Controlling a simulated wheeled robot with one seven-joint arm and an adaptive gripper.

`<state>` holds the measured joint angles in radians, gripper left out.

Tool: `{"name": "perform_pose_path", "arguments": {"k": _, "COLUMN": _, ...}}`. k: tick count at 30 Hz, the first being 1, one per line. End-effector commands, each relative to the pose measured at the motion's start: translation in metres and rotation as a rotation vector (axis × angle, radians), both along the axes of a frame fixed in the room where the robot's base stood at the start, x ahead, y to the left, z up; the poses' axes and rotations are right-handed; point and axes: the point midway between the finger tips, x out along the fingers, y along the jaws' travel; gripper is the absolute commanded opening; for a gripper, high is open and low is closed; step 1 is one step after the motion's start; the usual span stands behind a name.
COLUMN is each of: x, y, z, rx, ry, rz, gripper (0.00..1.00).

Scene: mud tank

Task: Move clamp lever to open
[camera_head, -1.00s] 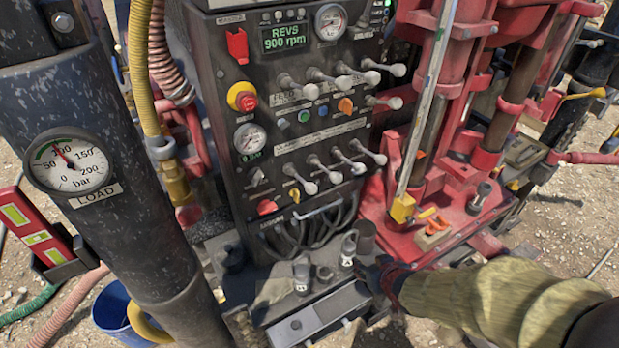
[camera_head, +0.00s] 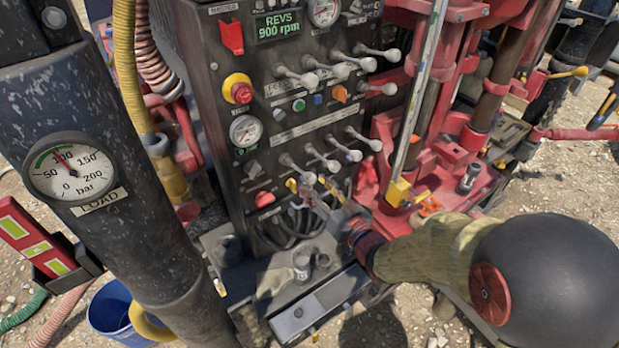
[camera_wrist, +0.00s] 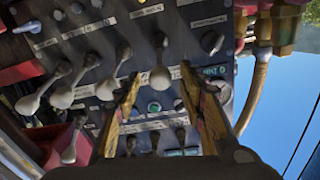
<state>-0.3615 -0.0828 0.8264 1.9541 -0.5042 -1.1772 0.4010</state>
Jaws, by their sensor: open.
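Two rows of white-knobbed levers stand on the dark control panel (camera_head: 205,125); their labels are too small to read, so I cannot tell which is the clamp lever. My gripper (camera_head: 317,188) is open at the left end of the lower row, near the leftmost lever (camera_head: 308,178). In the wrist view, which is turned over, my gripper (camera_wrist: 158,88) has its two yellowish fingers apart. A white lever knob (camera_wrist: 160,77) shows between the fingertips. I cannot tell whether either finger touches it. More levers of that row (camera_wrist: 62,97) show to its left.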

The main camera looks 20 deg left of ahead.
Motion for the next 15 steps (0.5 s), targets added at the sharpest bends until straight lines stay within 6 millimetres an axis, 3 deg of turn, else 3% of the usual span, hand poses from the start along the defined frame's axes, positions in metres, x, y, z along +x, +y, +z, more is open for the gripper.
{"name": "perform_pose_path", "arguments": {"k": 6, "x": 0.017, "y": 0.019, "z": -0.001, "rx": -0.001, "ry": 0.001, "rz": 0.0, "gripper": 0.4}}
{"name": "perform_pose_path", "arguments": {"k": 15, "x": 0.022, "y": 0.024, "z": 0.0, "rx": -0.001, "ry": 0.001, "rz": -0.001, "gripper": 0.4}}
